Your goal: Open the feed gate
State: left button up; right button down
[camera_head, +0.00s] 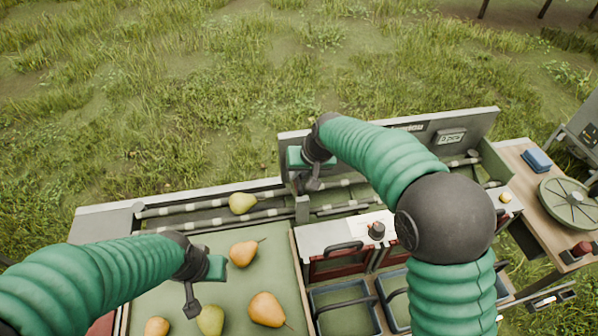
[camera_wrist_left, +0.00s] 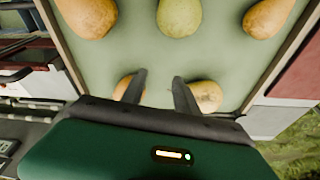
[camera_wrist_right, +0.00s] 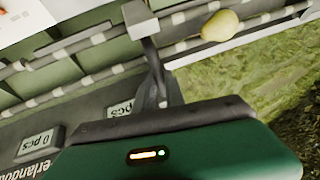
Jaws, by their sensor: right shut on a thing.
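The feed gate, a small grey block (camera_head: 302,209), stands at the rail of the roller lane. It also shows in the right wrist view (camera_wrist_right: 139,16). My right gripper (camera_head: 314,184) is at the gate with its fingers close together, shut on its grey upper part. The fingers hide part of it. A yellow-green pear (camera_head: 242,202) lies on the rollers left of the gate, also in the right wrist view (camera_wrist_right: 221,26). My left gripper (camera_head: 191,306) is open and empty above the green tray; its two fingers stand apart in the left wrist view (camera_wrist_left: 160,82).
The green tray (camera_head: 205,243) holds several pears. Right of it are bins (camera_head: 343,316) with dark handles and a white panel with a black knob (camera_head: 376,230). A grey back panel (camera_head: 470,127) rises behind the lane. A wooden side table (camera_head: 520,165) is at the right.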

dwell(0.8)
notch_tip(320, 180, up, 8)
jog(key=p, duration=0.5)
jog(key=shift+f+p, duration=0.15)
jog(key=shift+p, duration=0.2)
jog(key=shift+f, duration=0.15)
jog(key=c, duration=1.4)
grip_release()
jog(key=b+v, duration=0.1)
jog(key=v, duration=1.5)
jog(key=shift+r, duration=0.25)
jog(key=shift+s, duration=0.15)
